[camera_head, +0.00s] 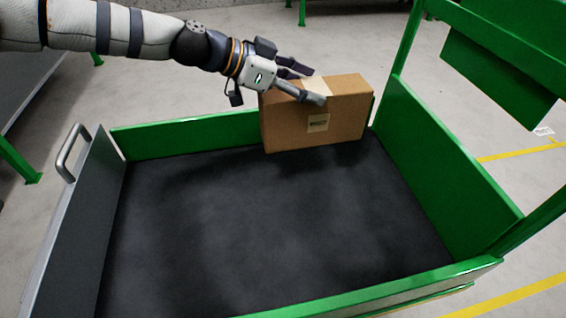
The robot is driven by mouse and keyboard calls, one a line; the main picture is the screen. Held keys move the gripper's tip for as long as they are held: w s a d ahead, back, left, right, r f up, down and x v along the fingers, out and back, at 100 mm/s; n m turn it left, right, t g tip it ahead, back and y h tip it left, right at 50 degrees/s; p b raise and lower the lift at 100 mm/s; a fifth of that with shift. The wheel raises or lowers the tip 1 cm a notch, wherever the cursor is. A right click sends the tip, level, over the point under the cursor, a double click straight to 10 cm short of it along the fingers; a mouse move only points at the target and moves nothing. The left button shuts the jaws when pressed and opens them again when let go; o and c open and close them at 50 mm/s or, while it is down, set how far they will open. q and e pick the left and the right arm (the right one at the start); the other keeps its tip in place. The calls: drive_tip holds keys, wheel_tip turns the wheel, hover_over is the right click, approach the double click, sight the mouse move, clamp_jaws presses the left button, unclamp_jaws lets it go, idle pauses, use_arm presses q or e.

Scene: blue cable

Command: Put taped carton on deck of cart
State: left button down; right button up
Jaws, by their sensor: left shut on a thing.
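The taped carton (345,125) is a brown cardboard box with pale tape over its top and a small label on its front. It is at the far right part of the cart, over the black deck (260,220), close to the far green wall. I cannot tell for sure whether its bottom touches the deck. My left gripper (308,84) comes in from the left and is shut on the carton at its top left. My right gripper is not in view.
Green walls (185,137) edge the cart at the far side, right and front. A grey panel with a metal handle (72,152) closes the left. A green post and panel (495,75) rise at the right. The deck's middle and front are clear.

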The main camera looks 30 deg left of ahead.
use_arm(q)
drive_tip(key=shift+r, duration=0.25)
drive_tip(key=d+f+b, duration=0.7)
drive_tip(key=d+f, duration=0.6)
drive_tip(key=d, duration=0.1)
drive_tip(key=shift+w, duration=0.25)
drive_tip(key=shift+c, duration=2.2)
unclamp_jaws()
drive_tip(key=shift+f, duration=0.2)
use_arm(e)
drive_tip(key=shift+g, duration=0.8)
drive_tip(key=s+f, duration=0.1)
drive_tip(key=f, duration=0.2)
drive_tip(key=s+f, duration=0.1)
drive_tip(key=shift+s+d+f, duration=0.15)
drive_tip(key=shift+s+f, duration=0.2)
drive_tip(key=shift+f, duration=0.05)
